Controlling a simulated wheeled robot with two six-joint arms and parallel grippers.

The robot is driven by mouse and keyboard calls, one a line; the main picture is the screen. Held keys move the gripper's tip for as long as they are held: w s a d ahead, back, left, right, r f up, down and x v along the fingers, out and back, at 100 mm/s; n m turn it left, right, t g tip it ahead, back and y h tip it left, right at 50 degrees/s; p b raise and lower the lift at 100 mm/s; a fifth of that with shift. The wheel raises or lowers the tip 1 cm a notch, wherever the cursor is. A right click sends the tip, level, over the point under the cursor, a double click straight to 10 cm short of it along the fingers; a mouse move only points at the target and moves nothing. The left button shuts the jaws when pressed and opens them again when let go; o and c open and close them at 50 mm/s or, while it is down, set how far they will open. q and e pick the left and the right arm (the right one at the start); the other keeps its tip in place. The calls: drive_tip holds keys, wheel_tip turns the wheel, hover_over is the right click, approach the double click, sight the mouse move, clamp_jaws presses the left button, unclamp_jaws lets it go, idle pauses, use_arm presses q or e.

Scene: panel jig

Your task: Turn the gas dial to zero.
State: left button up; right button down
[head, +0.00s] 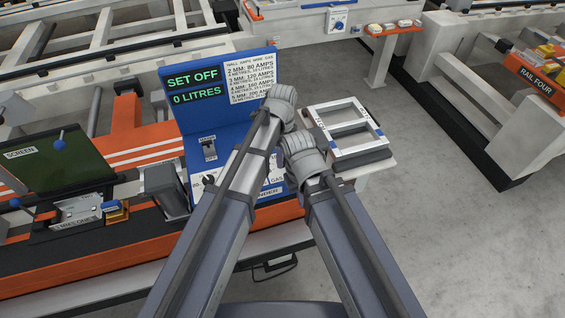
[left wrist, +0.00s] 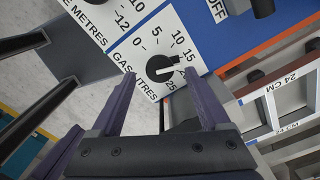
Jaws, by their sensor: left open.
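The black gas dial (left wrist: 160,69) sits on a white face lettered GAS LITRES in the left wrist view. Its narrow pointer end is turned toward the right of that picture, on the 15 to 25 side, away from the 0. My left gripper (left wrist: 160,78) is open, with one finger on each side of the dial in the picture; I cannot tell whether they touch it. In the head view the blue machine panel (head: 194,131) has a green display (head: 194,97) reading 0 LITRES under SET OFF. My arms hide the dial there. My right gripper is hidden.
A toggle switch (head: 209,150) is on the panel left of my arms. A pale frame (head: 347,107) with an opening lies right of the panel. An orange bench (head: 100,247) runs left, with a dark green screen (head: 57,163). Grey floor (head: 440,215) is clear at right.

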use_arm(q)
wheel_tip(320, 180, down, 2)
drive_tip(key=shift+f+b, duration=0.15)
drive_tip(key=shift+b, duration=0.5)
clamp_jaws()
